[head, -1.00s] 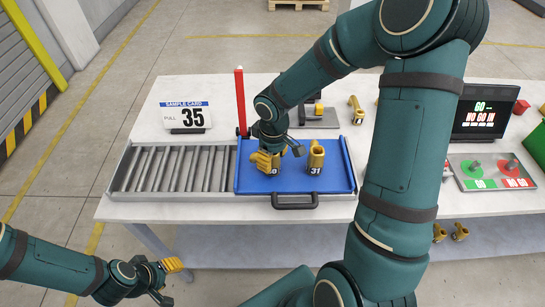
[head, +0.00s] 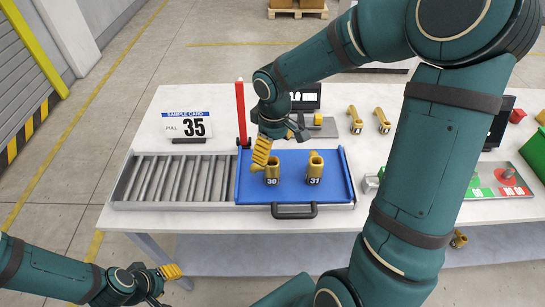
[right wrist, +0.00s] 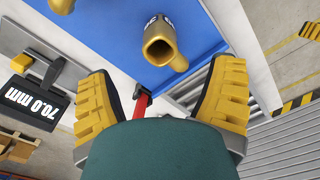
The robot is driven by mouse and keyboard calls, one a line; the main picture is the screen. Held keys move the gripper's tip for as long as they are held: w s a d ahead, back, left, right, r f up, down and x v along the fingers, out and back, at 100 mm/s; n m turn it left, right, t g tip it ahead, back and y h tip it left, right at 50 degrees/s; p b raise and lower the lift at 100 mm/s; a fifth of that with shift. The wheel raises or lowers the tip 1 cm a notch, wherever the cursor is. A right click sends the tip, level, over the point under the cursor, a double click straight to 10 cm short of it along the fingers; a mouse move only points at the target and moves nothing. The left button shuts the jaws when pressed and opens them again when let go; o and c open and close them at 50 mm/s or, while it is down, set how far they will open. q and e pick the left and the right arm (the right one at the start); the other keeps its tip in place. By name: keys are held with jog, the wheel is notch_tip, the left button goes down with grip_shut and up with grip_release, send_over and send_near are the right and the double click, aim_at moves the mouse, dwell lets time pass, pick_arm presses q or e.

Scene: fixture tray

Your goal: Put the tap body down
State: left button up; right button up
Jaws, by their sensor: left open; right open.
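Tap body 30 (head: 272,171) stands upright on the blue tray (head: 335,192), to the left of tap body 31 (head: 315,168), which also stands upright. My right gripper (head: 261,154) is open and empty, just up and left of tap body 30. In the right wrist view a brass tap body (right wrist: 160,45) stands ahead of the open yellow fingers, with a gap between them; its label is partly cut off. My left gripper (head: 172,271) is open and empty off the table's front left, low in the head view.
A ribbed metal roller section (head: 172,180) adjoins the tray's left side. A red post (head: 241,112) rises behind the tray's back left corner. A sample card reading 35 (head: 187,126) stands at the back left.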

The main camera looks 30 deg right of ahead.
pick_arm(q)
jog(key=shift+r, duration=0.25)
pick_arm(e)
jog(key=shift+r, duration=1.75)
